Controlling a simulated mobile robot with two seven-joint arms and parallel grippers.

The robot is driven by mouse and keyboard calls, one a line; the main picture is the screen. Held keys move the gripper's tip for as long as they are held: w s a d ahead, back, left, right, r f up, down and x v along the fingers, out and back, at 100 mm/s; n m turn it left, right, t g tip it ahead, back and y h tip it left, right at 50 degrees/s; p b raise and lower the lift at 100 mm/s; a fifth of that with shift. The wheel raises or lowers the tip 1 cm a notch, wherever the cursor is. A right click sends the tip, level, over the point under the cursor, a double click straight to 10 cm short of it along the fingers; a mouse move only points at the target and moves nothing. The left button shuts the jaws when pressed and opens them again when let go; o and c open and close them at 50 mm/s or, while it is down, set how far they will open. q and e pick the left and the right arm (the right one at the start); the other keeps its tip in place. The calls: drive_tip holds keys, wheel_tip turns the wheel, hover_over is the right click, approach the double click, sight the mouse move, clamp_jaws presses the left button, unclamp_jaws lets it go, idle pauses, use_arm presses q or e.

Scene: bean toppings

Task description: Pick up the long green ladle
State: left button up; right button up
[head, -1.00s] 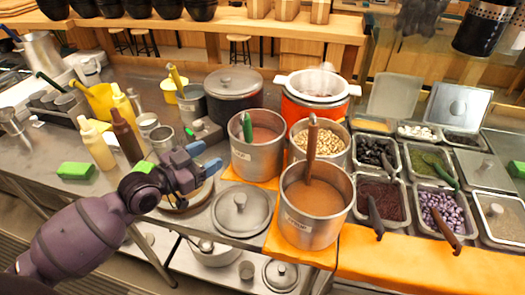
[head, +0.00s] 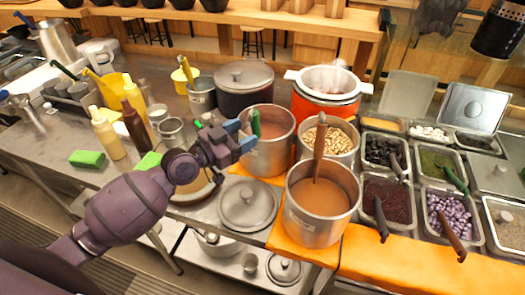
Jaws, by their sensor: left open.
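The green ladle (head: 255,123) stands in a steel pot (head: 272,158) of pinkish-brown soup. Only the upper part of its green handle shows above the rim; the rest is hidden in the pot. My left gripper (head: 240,136) is at the pot's left rim with its blue-tipped fingers apart. The fingertips point toward the green handle and are very close to it. I cannot tell whether they touch it. My right gripper is not in view.
A front pot (head: 317,230) of brown soup holds a brown-handled ladle (head: 319,142). A pot of beans (head: 335,142) stands behind it. Topping trays (head: 440,207) fill the right side. Squeeze bottles (head: 108,134) and a green sponge (head: 87,158) are at the left.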

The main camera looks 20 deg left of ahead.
sight(256, 126)
use_arm(q)
drive_tip(key=shift+p+x, duration=0.4)
drive_tip(key=shift+x, duration=1.9)
drive_tip(key=shift+r, duration=0.1)
clamp_jaws()
